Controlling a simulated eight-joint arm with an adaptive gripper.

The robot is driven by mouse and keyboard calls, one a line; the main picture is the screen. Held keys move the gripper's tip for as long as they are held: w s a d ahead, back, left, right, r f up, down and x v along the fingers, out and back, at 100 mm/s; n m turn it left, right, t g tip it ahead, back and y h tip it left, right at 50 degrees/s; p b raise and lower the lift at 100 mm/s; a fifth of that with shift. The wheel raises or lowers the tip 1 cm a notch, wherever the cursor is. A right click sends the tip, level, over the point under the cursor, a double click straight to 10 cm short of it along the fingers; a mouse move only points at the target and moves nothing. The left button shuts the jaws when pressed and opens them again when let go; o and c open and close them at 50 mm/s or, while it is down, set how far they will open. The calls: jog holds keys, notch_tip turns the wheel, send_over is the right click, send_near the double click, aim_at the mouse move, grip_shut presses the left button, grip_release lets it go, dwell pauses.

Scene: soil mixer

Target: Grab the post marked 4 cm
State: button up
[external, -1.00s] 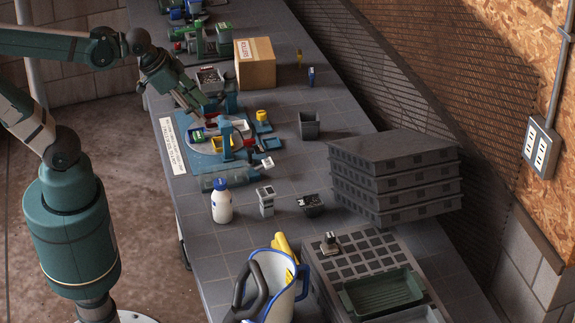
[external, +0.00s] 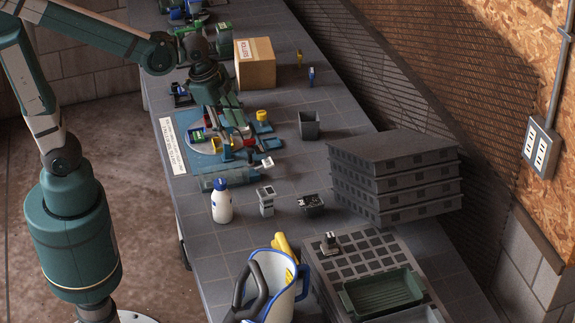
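No 4 cm marking can be read at this size, so I cannot tell which part is the marked post. A yellow-topped blue part (external: 262,120) stands just right of the gripper. A white-faced piece (external: 267,162) lies to its lower right.
A cardboard box (external: 255,65) stands behind the gripper. A dark grey bin (external: 309,125) is to the right. A white bottle (external: 221,203), a small grey device (external: 266,202) and a blue-rimmed jug (external: 272,285) stand nearer. Stacked grey trays (external: 395,175) fill the right side.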

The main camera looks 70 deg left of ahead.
jog(key=w+d+f+m+g+b, duration=0.1)
jog(key=w+d+f+m+g, duration=0.1)
jog(key=w+f+m, duration=0.4)
jog(key=m+g+b, duration=0.1)
jog(key=m, duration=0.1)
send_over(266, 192)
notch_tip(266, 192, down, 11)
jog(key=shift+a+r, duration=0.1)
jog(key=shift+a, duration=0.05)
jog(key=shift+w+f+g, duration=0.1)
jog(key=shift+f+g, duration=0.2)
jog(key=shift+f, duration=0.25)
jog(key=shift+f+m, duration=0.1)
jog(key=shift+m, duration=0.2)
jog(key=shift+f+b, duration=0.95)
jog(key=shift+f, duration=2.45)
jog(key=shift+f+b, duration=0.7)
jog(key=shift+f, duration=1.9)
